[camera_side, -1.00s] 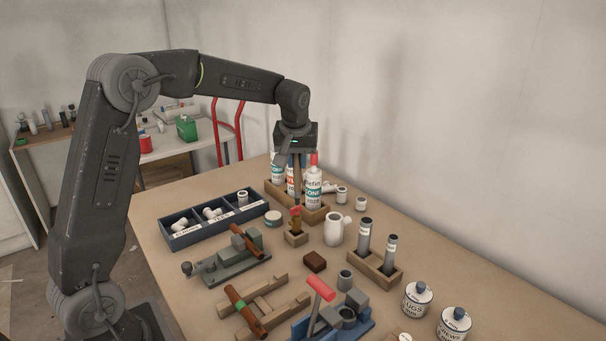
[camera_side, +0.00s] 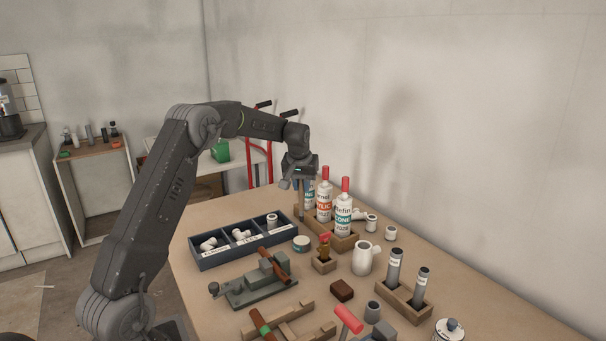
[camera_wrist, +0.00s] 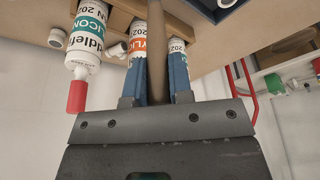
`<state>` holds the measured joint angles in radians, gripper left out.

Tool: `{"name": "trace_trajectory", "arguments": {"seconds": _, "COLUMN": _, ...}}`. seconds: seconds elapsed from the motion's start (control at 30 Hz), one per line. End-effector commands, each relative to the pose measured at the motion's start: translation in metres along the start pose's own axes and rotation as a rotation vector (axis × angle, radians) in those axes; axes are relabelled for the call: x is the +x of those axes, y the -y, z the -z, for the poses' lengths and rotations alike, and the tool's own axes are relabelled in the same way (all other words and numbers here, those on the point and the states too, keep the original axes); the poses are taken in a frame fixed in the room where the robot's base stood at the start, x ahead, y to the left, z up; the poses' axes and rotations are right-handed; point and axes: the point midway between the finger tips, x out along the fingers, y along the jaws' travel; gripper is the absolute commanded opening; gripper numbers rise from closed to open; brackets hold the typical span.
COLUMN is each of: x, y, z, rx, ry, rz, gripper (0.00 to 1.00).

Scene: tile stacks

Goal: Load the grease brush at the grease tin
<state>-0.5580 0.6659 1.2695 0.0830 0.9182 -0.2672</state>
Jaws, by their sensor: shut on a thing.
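My gripper (camera_side: 300,180) is shut on a long brown stick-like handle, taken to be the grease brush (camera_side: 301,205), which hangs straight down. In the wrist view the brush handle (camera_wrist: 157,50) runs between the fingers (camera_wrist: 160,85) and out of the top edge; its bristles are not clear. A small round tin with a pale top (camera_side: 301,243), likely the grease tin, stands on the table below the brush, apart from it. Its label is unreadable. A wooden block (camera_side: 323,264) to its right holds a red-topped item (camera_side: 324,241).
Tall capped tubes (camera_side: 344,215) stand in a wooden rack just right of the brush. A blue compartment tray (camera_side: 214,263) with white fittings lies left of the tin. A white jug (camera_side: 362,259) and a grey clamp fixture (camera_side: 250,288) are nearby.

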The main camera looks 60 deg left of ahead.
Motion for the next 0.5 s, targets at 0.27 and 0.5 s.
{"name": "trace_trajectory", "arguments": {"seconds": 0.27, "x": 0.021, "y": 0.000, "z": -0.007, "rx": 0.000, "ry": 0.001, "rz": 0.000, "gripper": 0.00}}
{"name": "trace_trajectory", "arguments": {"seconds": 0.5, "x": 0.044, "y": 0.000, "z": -0.014, "rx": 0.000, "ry": 0.000, "rz": 0.000, "gripper": 0.00}}
